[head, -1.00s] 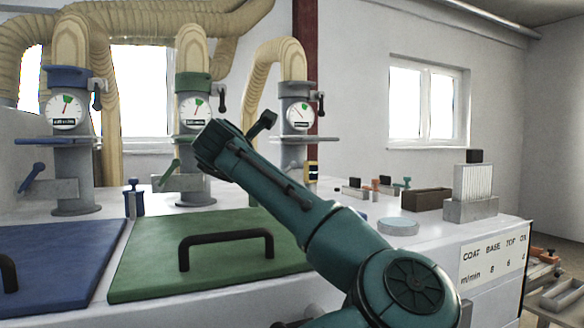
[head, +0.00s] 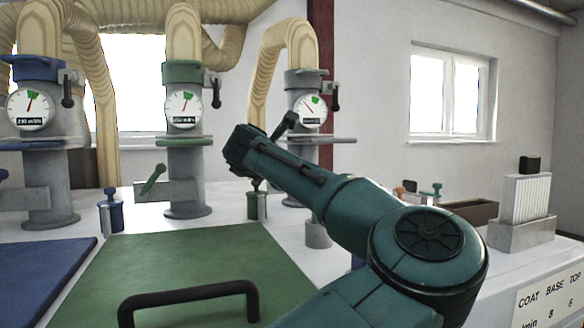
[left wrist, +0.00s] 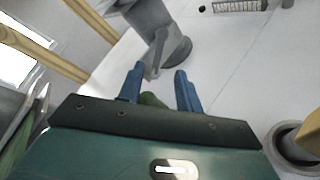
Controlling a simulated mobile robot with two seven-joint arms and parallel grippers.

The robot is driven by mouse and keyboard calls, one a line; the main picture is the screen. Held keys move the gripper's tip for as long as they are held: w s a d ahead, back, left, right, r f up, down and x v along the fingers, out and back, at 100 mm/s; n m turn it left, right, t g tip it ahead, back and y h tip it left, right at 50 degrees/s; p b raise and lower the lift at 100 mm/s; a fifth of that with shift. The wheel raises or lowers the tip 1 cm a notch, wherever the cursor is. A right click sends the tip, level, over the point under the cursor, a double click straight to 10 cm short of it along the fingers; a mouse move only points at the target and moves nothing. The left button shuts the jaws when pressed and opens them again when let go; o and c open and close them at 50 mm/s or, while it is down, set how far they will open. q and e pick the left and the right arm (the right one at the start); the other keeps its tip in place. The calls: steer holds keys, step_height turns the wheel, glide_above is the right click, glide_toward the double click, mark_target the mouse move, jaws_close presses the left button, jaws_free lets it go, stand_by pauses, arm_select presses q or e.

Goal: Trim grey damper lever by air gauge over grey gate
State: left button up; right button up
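The grey damper column (head: 306,80) stands behind my arm in the head view. Its round air gauge (head: 309,111) has a needle leaning up-left, left of the green band. The column's lower part and its lever are hidden by my teal arm there. In the left wrist view the grey column (left wrist: 178,50) rises just beyond my left gripper (left wrist: 159,73). A grey lever (left wrist: 156,52) hangs from it, its lower end seemingly between or just beyond the blue fingertips. The fingers are apart; contact is not clear. My right gripper is not in view.
Green column (head: 185,140) and blue column (head: 42,150) stand to the left. A green lid (head: 180,265) with a black handle (head: 190,292) lies in front. A green canister (head: 256,203) is close below my arm. A slatted block (head: 525,205) stands at right.

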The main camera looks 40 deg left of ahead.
arm_select(q)
steer(key=p+x, duration=0.2)
steer(key=x, duration=0.7)
steer(key=shift+w+a, duration=0.2)
steer(key=shift+w, duration=0.15)
steer(key=shift+f, duration=0.15)
jaws_close()
